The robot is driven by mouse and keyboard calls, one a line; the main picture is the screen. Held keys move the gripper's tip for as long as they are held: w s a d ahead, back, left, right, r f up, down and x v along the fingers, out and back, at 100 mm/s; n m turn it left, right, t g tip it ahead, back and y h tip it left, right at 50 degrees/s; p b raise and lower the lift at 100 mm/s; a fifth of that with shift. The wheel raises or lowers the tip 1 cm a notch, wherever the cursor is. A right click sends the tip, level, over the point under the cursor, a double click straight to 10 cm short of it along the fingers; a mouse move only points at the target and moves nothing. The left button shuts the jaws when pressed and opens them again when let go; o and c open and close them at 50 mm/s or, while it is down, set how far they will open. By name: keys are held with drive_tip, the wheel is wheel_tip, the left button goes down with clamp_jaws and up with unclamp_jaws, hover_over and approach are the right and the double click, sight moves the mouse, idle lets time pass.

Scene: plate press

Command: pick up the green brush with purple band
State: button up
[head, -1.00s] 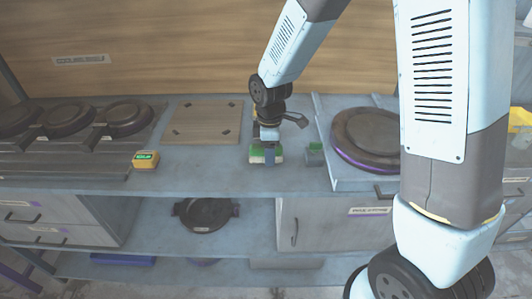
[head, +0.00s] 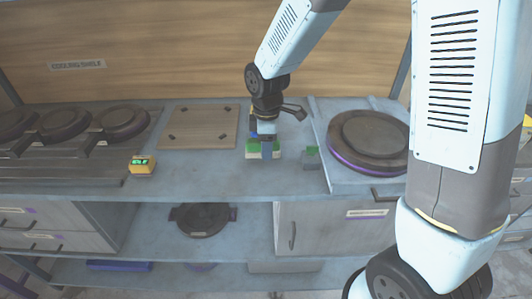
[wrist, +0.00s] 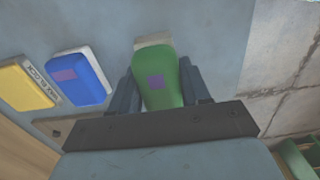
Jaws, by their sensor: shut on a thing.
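The green brush with a purple square patch (wrist: 165,98) lies between the two dark fingers of my gripper (wrist: 158,76) in the wrist view. My gripper is shut on its green body, and a pale end sticks out past the fingers. In the head view the green brush (head: 252,150) hangs at my gripper (head: 266,148) over the counter, apparently slightly raised. The fingers hide part of it there.
A blue brush (wrist: 84,72) with a purple patch and a yellow one (wrist: 24,84) lie to the left in the wrist view. A grey block with a green top (head: 311,160) and a round press (head: 368,138) stand right of my gripper.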

drive_tip(key=s+d+r, duration=0.6)
drive_tip(key=s+r, duration=0.3)
drive_tip(key=s, duration=0.3)
drive_tip(key=shift+s+r, duration=0.15)
drive_tip(key=shift+s, duration=0.05)
drive_tip(key=o, duration=0.6)
drive_tip(key=shift+c, duration=0.2)
drive_tip(key=shift+a, duration=0.1)
drive_tip(key=shift+c, duration=1.6)
